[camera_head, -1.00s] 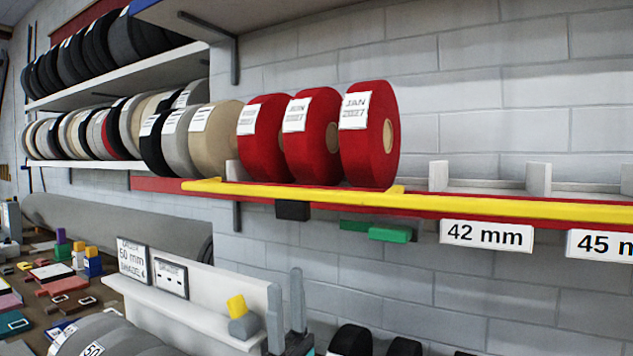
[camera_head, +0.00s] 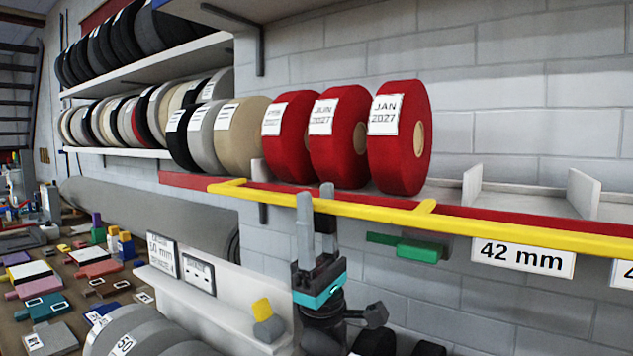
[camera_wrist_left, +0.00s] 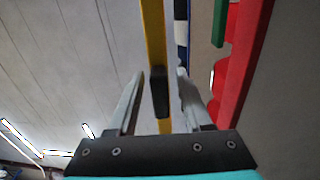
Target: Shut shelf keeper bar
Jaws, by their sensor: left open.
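The yellow keeper bar (camera_head: 380,211) runs along the front of the red-edged shelf (camera_head: 480,214), with short yellow arms reaching back to the shelf. My left gripper (camera_head: 316,192) points up, open, its fingertips at the bar's height near the bar's left part. In the left wrist view the bar (camera_wrist_left: 154,35) and a black block (camera_wrist_left: 159,92) on it show between the open fingers, with no clear grip. In the head view the fingers hide the black block. A green catch-like piece (camera_head: 422,249) sits under the shelf to the right. My right gripper is out of view.
Red rolls (camera_head: 400,150) stand on the shelf behind the bar, beside beige and grey ones. A white ledge (camera_head: 205,300) with signs is below left. The 42 mm label (camera_head: 523,257) hangs right of the green piece. Wall space below the bar is mostly clear.

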